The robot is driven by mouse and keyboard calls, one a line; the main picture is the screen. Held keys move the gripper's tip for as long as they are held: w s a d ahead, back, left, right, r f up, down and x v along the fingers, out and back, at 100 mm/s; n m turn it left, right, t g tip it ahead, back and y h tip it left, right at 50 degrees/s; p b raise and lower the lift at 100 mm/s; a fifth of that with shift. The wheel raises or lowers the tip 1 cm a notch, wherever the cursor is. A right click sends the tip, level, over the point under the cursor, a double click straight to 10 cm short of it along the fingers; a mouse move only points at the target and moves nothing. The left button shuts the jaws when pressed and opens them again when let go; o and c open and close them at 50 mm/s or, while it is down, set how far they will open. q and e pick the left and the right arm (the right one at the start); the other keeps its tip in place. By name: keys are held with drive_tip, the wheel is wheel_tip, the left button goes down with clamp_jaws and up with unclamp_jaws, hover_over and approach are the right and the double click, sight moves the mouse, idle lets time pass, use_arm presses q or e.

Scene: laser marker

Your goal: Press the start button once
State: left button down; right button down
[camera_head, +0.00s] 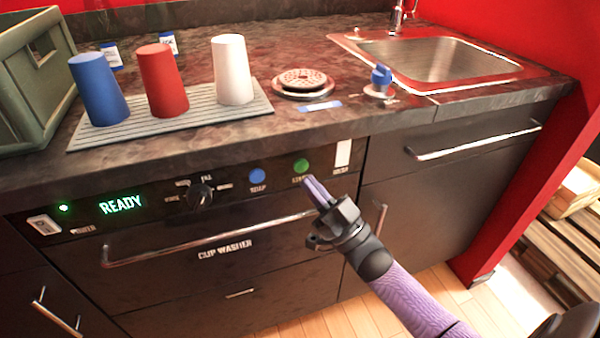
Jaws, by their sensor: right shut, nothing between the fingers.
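The green start button (301,166) is on the front panel of the cup washer (224,250), right of the blue soap button (257,176). My right gripper (308,181) is shut and empty, its fingertips just below the start button and over its label. I cannot tell whether the fingertips touch the panel. The display (121,204) reads READY in green. My left gripper is not in view.
A blue cup (98,90), a red cup (162,80) and a white cup (231,70) stand upside down on a ribbed mat (190,122). A dial (200,194) and power switch (44,224) are further left. The washer's handle bar (200,241) runs below the panel.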

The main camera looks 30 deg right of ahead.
drive_tip(key=shift+w+d, duration=0.15)
drive_tip(key=shift+w, duration=0.4)
use_arm(q)
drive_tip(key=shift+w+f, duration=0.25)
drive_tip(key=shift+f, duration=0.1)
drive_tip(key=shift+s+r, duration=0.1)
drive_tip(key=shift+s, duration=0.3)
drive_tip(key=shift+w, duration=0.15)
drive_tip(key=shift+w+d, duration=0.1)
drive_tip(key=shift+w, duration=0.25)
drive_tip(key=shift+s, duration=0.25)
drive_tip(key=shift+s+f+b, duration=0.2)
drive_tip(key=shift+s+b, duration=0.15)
drive_tip(key=shift+b, duration=0.05)
use_arm(e)
drive_tip(key=shift+w+d, duration=0.1)
drive_tip(key=shift+w, duration=0.35)
